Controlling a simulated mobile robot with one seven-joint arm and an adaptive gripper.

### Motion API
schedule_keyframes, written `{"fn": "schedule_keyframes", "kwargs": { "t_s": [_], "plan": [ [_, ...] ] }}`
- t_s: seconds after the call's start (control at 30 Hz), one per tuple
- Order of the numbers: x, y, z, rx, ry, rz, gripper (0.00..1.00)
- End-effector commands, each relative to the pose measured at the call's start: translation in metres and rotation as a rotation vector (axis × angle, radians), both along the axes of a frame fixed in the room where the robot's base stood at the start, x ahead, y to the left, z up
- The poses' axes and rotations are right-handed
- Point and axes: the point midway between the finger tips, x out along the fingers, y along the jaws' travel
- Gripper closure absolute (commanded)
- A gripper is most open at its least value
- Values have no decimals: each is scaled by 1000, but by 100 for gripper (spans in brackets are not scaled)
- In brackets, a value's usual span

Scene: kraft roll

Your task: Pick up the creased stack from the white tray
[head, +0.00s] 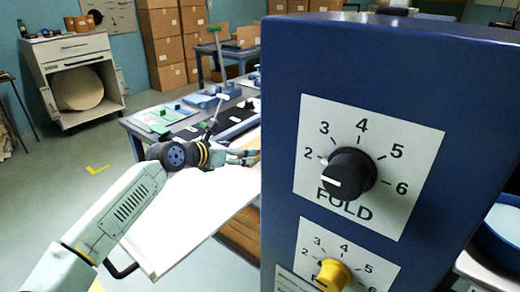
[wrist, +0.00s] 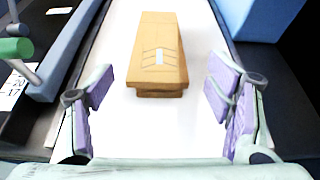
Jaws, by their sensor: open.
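The stack is just beyond the fingers, and nothing is between the pads. In the head view, my gripper (head: 243,157) is over the far end of the white tray (head: 190,220), beside the blue machine, which hides most of the stack.
The blue machine (head: 400,80) with numbered dials fills the right of the head view. A table (head: 140,128) with blue and green items stands behind my gripper. Blue side pieces (wrist: 65,60) flank the tray in the wrist view. Floor at the left is mostly clear.

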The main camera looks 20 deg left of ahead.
Motion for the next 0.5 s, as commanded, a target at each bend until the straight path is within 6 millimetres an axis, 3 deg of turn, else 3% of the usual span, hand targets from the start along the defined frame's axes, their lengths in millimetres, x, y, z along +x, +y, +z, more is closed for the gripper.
{"fn": "schedule_keyframes", "kwargs": {
  "t_s": [0.13, 0.5],
  "plan": [
    [23, -10, -7, -2, 1, -2, 27],
    [57, -22, -18, -3, -2, -3, 27]
  ]
}}
